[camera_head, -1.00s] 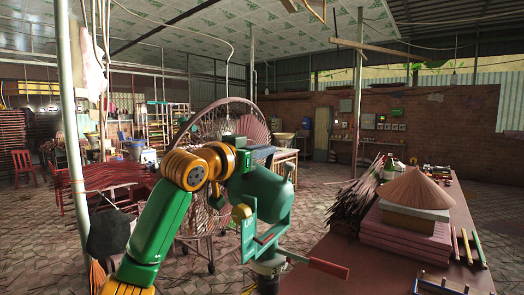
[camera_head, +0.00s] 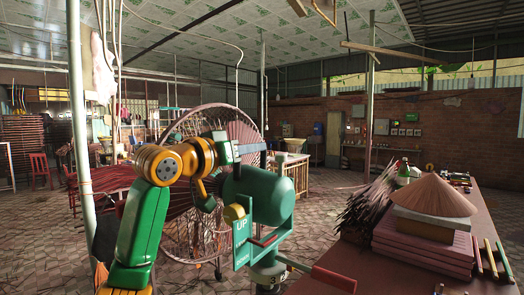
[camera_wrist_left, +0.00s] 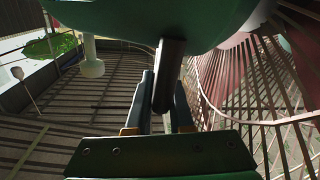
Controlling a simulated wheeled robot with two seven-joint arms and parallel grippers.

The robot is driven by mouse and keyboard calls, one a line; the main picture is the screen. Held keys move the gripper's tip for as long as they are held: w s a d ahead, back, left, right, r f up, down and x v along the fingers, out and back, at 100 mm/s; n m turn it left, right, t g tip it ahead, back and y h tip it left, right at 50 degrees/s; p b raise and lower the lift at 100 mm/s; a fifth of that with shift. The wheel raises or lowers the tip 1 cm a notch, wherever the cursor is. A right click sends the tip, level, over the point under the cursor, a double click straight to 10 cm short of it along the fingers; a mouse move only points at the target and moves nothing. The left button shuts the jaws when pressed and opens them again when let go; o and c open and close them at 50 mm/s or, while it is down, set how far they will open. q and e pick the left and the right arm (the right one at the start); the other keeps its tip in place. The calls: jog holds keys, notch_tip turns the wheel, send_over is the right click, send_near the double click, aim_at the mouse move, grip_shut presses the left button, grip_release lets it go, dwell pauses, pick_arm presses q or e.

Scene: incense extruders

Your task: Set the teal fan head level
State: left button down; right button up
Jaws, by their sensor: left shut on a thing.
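The teal fan head (camera_head: 262,196) stands on its pedestal near the middle of the head view, its motor housing looking about level. Its round wire cage (camera_head: 192,232) is behind it and nearly upright. A teal bracket marked "UP" (camera_head: 242,240) and a yellow knob (camera_head: 234,213) are on its near side. My right gripper is out of view.
A red-ended lever (camera_head: 333,279) sticks out low, right of the pedestal. A long table (camera_head: 482,203) at right holds a conical hat (camera_head: 434,194), pink stacks (camera_head: 422,245) and incense bundles (camera_head: 362,212). A white pole (camera_head: 80,130) stands left.

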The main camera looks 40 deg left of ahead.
pick_arm(q)
jog(key=c, duration=0.9)
grip_release()
jog(key=shift+a+f, duration=0.1)
jog(key=shift+o, duration=0.5)
jog(key=shift+a, duration=0.2)
jog(key=s, duration=0.1)
jog(key=s+b, duration=0.2)
jog(key=shift+s+d+f, duration=0.1)
jog(key=shift+s+f, duration=0.1)
jog(key=shift+f, duration=0.1)
jog(key=s, duration=0.2)
jog(key=s+b, duration=0.1)
jog(key=s, duration=0.1)
jog(key=shift+r, duration=0.25)
jog(key=shift+w, duration=0.2)
jog(key=shift+f, duration=0.1)
